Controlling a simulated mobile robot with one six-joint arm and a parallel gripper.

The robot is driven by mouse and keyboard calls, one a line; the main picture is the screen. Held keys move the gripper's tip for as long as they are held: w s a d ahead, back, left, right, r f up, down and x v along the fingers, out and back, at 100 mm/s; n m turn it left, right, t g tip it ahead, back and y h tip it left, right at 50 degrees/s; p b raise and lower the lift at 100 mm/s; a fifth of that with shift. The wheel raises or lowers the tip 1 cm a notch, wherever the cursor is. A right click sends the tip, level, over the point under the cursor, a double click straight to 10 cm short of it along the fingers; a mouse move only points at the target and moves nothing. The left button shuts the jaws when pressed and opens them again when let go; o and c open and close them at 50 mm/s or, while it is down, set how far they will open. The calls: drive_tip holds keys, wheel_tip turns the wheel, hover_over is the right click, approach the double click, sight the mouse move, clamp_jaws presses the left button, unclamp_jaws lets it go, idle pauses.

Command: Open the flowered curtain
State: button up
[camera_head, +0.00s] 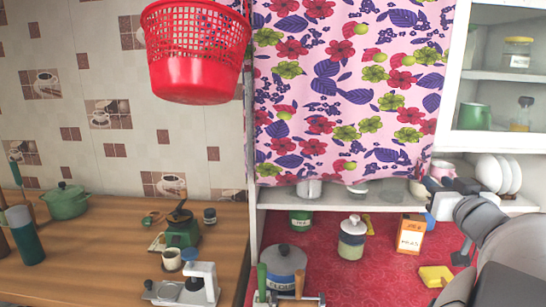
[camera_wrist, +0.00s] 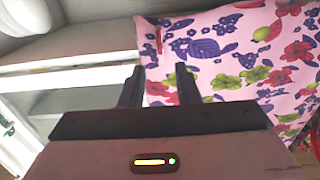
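The flowered curtain (camera_head: 345,90) is pink with red, purple and green flowers. It hangs across the shelf front, its lower edge just above a white shelf. In the wrist view the curtain (camera_wrist: 240,65) fills the right side, and its edge passes behind the gap between my fingers. My gripper (camera_wrist: 158,72) is open, with its two dark fingers apart. I cannot tell whether either finger touches the cloth. In the head view my gripper is at the curtain's lower right corner, mostly hidden by my grey arm.
A red basket (camera_head: 197,55) hangs by the curtain's upper left. A white glass-fronted cabinet (camera_head: 505,75) and upright plates (camera_head: 498,174) stand to the right.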

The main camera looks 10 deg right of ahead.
sight(424, 171)
drive_tip(key=x, duration=0.7)
drive_tip(key=shift+w, duration=0.2)
clamp_jaws()
idle(0.4)
